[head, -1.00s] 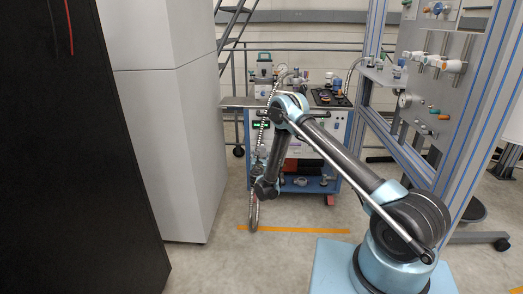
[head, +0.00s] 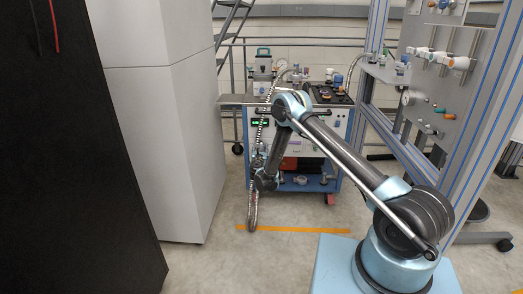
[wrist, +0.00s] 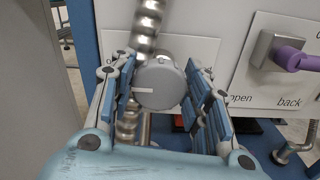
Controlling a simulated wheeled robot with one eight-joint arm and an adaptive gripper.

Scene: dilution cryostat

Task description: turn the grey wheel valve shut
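The grey wheel valve (wrist: 159,83) is a round knob with a white line on its face, pointing left in the wrist view. My gripper (wrist: 158,72) is open around it, with one blue-padded finger on each side. The right fingertip is very close to the rim; I cannot tell whether it touches. A narrow gap shows on the left. In the head view my gripper (head: 258,160) is low at the front left of the cart (head: 338,180), and the wheel cannot be made out there.
A ribbed metal hose (wrist: 146,20) runs behind the wheel. A purple-handled valve (wrist: 290,55) sits to the right on a panel (wrist: 262,95) marked "open" and "back". A grey cabinet (head: 160,130) stands left of the cart, a framed valve panel (head: 435,90) right.

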